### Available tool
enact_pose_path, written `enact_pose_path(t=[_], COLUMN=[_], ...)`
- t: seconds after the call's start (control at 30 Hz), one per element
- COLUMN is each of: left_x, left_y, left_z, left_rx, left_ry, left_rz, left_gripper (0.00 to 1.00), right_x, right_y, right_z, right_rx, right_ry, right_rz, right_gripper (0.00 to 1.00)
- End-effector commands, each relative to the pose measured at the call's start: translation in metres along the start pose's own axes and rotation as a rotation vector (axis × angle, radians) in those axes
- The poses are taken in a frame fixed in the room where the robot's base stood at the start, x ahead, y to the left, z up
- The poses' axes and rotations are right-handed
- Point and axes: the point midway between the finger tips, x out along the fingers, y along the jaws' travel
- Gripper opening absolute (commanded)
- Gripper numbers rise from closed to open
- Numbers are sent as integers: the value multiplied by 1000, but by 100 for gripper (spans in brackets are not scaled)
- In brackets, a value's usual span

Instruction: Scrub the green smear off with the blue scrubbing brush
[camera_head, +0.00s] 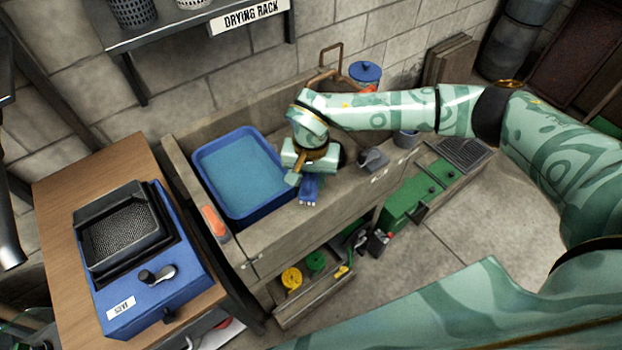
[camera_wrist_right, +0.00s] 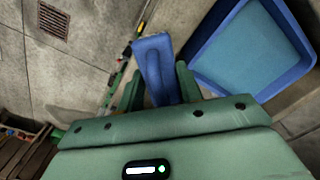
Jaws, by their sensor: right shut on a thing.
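The blue scrubbing brush (camera_head: 309,190) is held in my right gripper (camera_head: 304,177), over the stone sink's front part just right of the blue tub. In the right wrist view, the brush (camera_wrist_right: 154,58) sits between the two green fingers of the gripper (camera_wrist_right: 160,82) and points away from the palm. The fingers are shut on it. I cannot tell whether the brush touches the stone. I cannot make out the green smear in either view; the gripper and brush hide part of the surface. My left gripper is not in view.
A blue tub (camera_head: 204,190) of water lies left of the brush; its rim shows close in the right wrist view (camera_wrist_right: 205,62). An orange-and-grey object (camera_head: 215,222) lies on the sink's front left edge. A wooden table (camera_head: 70,180) stands left. A drying rack shelf (camera_head: 180,28) hangs above.

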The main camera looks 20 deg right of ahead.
Motion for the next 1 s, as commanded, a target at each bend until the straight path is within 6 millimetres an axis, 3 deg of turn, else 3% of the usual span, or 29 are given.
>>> enact_pose_path(t=[0.2, 0.83, 0.93, 1.0], left_x=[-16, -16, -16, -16], left_y=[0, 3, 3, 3], left_z=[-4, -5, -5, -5], left_rx=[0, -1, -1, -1], left_ry=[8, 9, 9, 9], left_rz=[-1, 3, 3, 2], left_gripper=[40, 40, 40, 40], right_x=[-21, -24, -45, -71], right_y=[-2, -1, 7, 18], right_z=[1, 1, 3, 7], right_rx=[9, 5, -49, -125], right_ry=[3, 1, -1, -3], right_rz=[-2, -2, -10, -16], right_gripper=[11, 11, 11, 11])
